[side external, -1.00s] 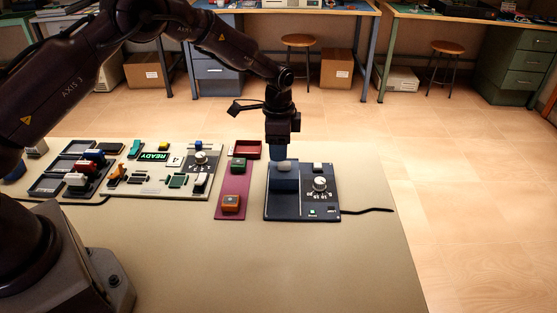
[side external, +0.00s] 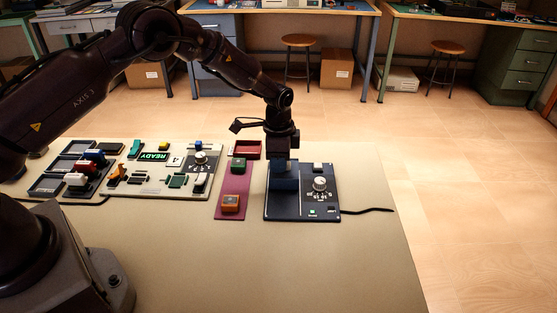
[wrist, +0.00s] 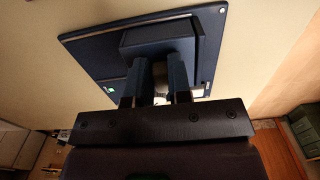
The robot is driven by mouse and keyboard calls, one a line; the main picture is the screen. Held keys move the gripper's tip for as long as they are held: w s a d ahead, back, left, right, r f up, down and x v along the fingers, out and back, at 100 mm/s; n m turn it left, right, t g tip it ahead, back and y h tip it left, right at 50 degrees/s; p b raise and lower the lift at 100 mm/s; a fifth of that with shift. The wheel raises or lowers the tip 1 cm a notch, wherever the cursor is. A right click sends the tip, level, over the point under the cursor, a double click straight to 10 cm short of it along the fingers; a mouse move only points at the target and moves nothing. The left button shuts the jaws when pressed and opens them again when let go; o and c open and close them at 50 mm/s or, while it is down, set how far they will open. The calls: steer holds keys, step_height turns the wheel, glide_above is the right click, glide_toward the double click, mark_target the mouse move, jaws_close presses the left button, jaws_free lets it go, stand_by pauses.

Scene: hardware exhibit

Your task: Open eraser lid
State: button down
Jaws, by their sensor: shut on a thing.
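The eraser is a dark blue panel (side external: 270,212) on the right part of the table, with a raised dark blue lidded box (side external: 285,184) on its left half. My gripper (side external: 284,165) is at the top of this box. In the wrist view its two fingers (wrist: 160,78) are shut on the pale lid handle (wrist: 159,69), which shows between them. The handle is hidden behind the fingers in the side view. The lid looks down on the box; I cannot tell whether it has lifted at all.
A white switch (side external: 318,167), a round knob (side external: 319,184) and a lit green indicator (side external: 312,211) are on the panel's right half. To its left are a maroon mat (side external: 233,186) with green and orange blocks, a red tray (side external: 247,155) and a pale console (side external: 150,191). The table front is clear.

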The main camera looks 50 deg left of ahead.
steer(key=s+d, duration=0.5)
steer(key=shift+s+d, duration=0.15)
steer(key=shift+d, duration=0.05)
steer(key=c, duration=1)
jaws_free()
steer(key=shift+c, duration=0.2)
step_height(320, 180, up, 13)
